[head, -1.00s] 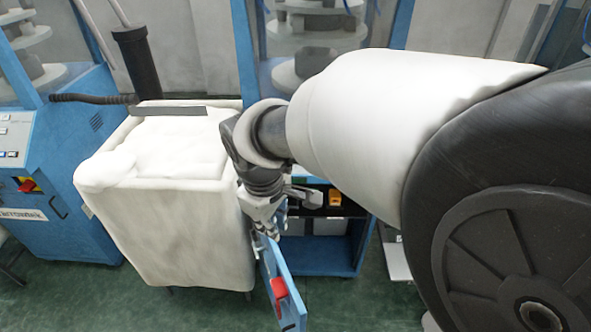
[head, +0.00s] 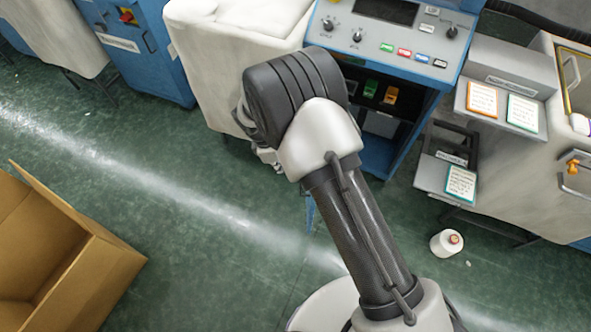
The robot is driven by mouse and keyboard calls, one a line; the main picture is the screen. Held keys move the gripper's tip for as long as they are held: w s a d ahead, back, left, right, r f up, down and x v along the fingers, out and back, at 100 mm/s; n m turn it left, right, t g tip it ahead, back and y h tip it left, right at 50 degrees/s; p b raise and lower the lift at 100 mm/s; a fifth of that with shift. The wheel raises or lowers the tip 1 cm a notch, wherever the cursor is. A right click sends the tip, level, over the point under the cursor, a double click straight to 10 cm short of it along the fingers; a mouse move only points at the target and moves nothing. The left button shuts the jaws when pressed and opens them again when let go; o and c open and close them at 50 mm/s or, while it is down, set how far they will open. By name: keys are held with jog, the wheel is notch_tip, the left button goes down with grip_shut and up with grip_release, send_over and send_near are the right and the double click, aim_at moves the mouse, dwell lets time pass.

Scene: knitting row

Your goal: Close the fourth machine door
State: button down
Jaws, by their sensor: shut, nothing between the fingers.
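The blue machine (head: 400,48) with a knob-and-button panel stands at the top centre. Its lower cabinet (head: 408,128) is open at the front, with green and orange items showing inside. A thin blue strip (head: 310,212), which looks like the edge of the open door, shows beside my arm; most of the door and its red handle are hidden behind the arm. My gripper (head: 268,157) shows only in part, below and left of my dark wrist, near the white bin. It is shut and empty. I cannot tell whether it touches the door.
A white padded bin (head: 215,70) stands left of the machine. An open cardboard box (head: 65,265) lies at the lower left. A step stand (head: 450,155) with cards and a white yarn cone (head: 446,242) are at the right. The green floor in the middle is clear.

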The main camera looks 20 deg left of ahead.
jog(key=w+d+f+b, duration=0.2)
jog(key=d+f, duration=0.3)
jog(key=f, duration=0.3)
jog(key=shift+d+b, duration=0.4)
jog(key=shift+b, duration=0.2)
jog(key=shift+f, duration=0.1)
